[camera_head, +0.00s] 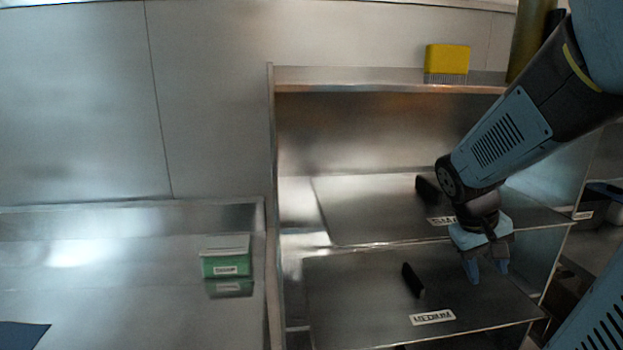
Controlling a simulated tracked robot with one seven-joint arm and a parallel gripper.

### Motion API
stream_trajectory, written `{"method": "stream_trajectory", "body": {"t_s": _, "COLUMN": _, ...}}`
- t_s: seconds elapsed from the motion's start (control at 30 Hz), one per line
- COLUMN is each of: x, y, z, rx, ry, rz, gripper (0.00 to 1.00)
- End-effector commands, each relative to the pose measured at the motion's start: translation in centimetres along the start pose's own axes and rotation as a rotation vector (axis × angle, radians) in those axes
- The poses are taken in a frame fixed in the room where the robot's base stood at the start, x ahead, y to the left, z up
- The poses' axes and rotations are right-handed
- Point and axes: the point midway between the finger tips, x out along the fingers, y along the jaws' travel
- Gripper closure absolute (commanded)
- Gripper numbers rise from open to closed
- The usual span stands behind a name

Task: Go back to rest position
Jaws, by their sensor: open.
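My gripper (487,273) is at the right of the head view, at the end of my blue and black arm. Its two blue fingers point down and stand apart, with nothing seen between them. It hangs in front of the metal shelf unit, by the front edge of the upper tray labelled "SMALL" (360,212). The lower tray, labelled "MEDIUM" (345,295), lies below and to the left of the fingertips. My arm hides part of the upper tray and its label.
A black handle (413,281) stands on the lower tray, another dark one (427,190) on the upper. A yellow brush (447,60) sits on the top shelf. A green box (226,262) is on the steel counter (130,290) at left, which is mostly clear.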

Motion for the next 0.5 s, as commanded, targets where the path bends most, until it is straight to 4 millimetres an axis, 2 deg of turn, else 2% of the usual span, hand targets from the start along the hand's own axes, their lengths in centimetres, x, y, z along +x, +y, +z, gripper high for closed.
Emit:
{"method": "stream_trajectory", "body": {"t_s": 0.03, "x": -1.4, "y": -0.8, "z": 0.0, "rx": 0.006, "ry": 0.046, "rz": -0.021, "gripper": 0.51}}
{"method": "stream_trajectory", "body": {"t_s": 0.3, "x": -8.1, "y": -5.0, "z": 1.1, "rx": 0.032, "ry": 0.263, "rz": -0.184, "gripper": 0.51}}
{"method": "stream_trajectory", "body": {"t_s": 0.5, "x": -12.2, "y": -7.5, "z": 2.7, "rx": 0.03, "ry": 0.398, "rz": -0.318, "gripper": 0.51}}
